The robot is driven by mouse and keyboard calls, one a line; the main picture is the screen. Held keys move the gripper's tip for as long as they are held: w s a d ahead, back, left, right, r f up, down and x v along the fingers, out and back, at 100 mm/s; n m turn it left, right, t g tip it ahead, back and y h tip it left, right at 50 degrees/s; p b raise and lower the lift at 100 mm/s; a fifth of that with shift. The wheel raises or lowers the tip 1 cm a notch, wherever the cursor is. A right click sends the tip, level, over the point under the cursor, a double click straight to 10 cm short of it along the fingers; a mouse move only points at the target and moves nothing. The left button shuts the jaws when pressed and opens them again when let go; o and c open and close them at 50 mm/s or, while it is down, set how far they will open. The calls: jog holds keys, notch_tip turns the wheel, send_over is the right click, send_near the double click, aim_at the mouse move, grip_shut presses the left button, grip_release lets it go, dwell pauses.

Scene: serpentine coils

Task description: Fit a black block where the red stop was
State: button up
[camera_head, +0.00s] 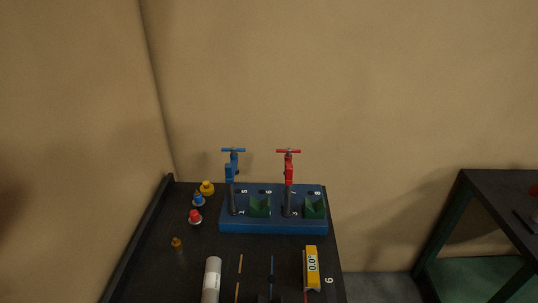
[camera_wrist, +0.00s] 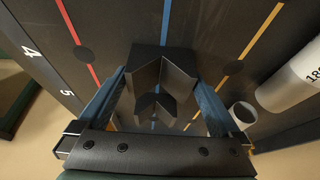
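A black block (camera_wrist: 160,66) with V-shaped notches lies between the two blue fingers of my gripper (camera_wrist: 160,84) in the wrist view. The fingertips lie close along both its sides; I cannot tell whether they press on it. A blue line on the dark table runs up to the block. In the head view, a dark shape (camera_head: 268,299) shows at the bottom edge, cut off. A small red-topped piece (camera_head: 195,216) stands on the table's left side, perhaps the red stop. A blue base (camera_head: 273,226) carries a blue clamp (camera_head: 232,172), a red clamp (camera_head: 289,173) and two green V-blocks (camera_head: 260,206).
Blue-topped (camera_head: 198,200) and yellow-topped (camera_head: 207,188) pieces stand beside the red one. A small amber-topped piece (camera_head: 177,243) stands nearer. A white cylinder (camera_head: 212,278) and a yellow gauge reading 0.0° (camera_head: 311,268) flank the front lines. Another table (camera_head: 500,190) stands right.

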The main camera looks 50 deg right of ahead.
jog(key=shift+s, duration=0.1)
jog(key=v, duration=1.3)
jog(key=shift+d, duration=0.1)
jog(key=w+a+r+n+t, duration=0.15)
jog(key=w+r+t, duration=0.25)
jog(key=w+r, duration=0.45)
jog(key=w+a+r+n+t+h+b, duration=0.1)
jog(key=w+a+r+t, duration=0.3)
jog(key=r, duration=0.7)
jog(key=w+a+r+n+t, duration=0.2)
jog(key=w+r+t, duration=0.2)
jog(key=w+r, duration=0.45)
jog(key=s+a+r+n+t+y, duration=0.1)
jog(key=a+r+t, duration=0.2)
jog(key=r, duration=0.7)
jog(key=s+a+r+n+t, duration=0.1)
jog(key=s+a+r+t, duration=0.15)
jog(key=r, duration=0.75)
jog(key=s+a+r+n+t+y, duration=0.1)
jog(key=s+a+r+t, duration=0.2)
jog(key=r, duration=0.4)
jog(key=s+a+r+n+t+y, duration=0.2)
jog(key=s+a+r+t, duration=0.2)
jog(key=s+r, duration=0.2)
notch_tip(320, 180, up, 2)
jog(key=shift+r+y+b, duration=0.1)
jog(key=shift+y+b, duration=0.2)
jog(key=shift+b, duration=0.1)
